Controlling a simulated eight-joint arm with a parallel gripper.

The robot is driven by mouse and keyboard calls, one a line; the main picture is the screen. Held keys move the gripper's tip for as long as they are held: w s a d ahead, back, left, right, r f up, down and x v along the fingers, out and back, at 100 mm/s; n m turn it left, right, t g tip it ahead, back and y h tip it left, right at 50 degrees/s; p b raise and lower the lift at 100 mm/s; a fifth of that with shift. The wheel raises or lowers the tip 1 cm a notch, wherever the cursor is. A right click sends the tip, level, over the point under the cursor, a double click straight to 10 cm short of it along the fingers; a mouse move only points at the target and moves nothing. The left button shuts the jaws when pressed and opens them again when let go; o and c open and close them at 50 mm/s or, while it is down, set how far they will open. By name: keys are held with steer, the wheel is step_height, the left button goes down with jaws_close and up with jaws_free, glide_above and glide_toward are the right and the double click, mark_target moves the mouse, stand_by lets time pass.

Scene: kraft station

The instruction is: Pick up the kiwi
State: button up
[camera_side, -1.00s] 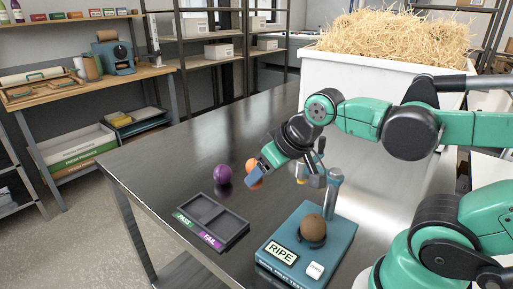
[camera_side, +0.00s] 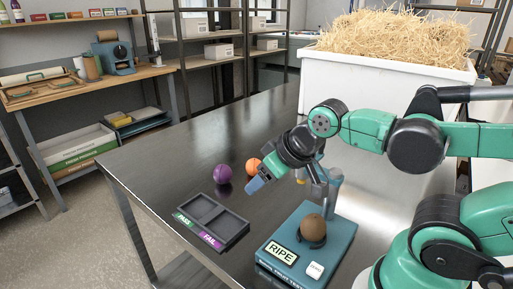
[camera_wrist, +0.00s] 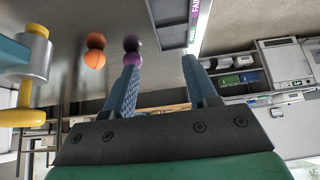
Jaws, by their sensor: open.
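The kiwi (camera_side: 313,229) is a brown, rounded fruit. It sits in a dark holder on a teal station (camera_side: 325,262) with a RIPE display, near the front of the table in the side view. My gripper (camera_side: 262,182) is open, with blue fingers, and is in the air behind and left of the kiwi, over the table near the orange fruit. Nothing is between the fingers (camera_wrist: 160,68) in the wrist view. The kiwi is not visible in the wrist view.
A purple fruit (camera_side: 222,173) and an orange fruit (camera_side: 254,166) rest on the dark metal table. A grey PASS/FAIL tray (camera_side: 240,236) lies left of the station. A metal post with a yellow part (camera_wrist: 32,75) stands close to my gripper. The table's far part is clear.

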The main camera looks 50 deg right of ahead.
steer(key=o, duration=0.7)
steer(key=n+g, duration=0.2)
steer(key=g, duration=0.4)
glide_toward(317, 217)
steer(key=shift+t, duration=0.3)
steer(key=f, duration=0.3)
steer(key=w+f, duration=0.1)
steer(key=f, duration=0.1)
steer(key=shift+a+f, duration=0.2)
steer(key=shift+f, duration=0.05)
steer(key=shift+d+f, duration=0.15)
steer(key=shift+f, duration=2.55)
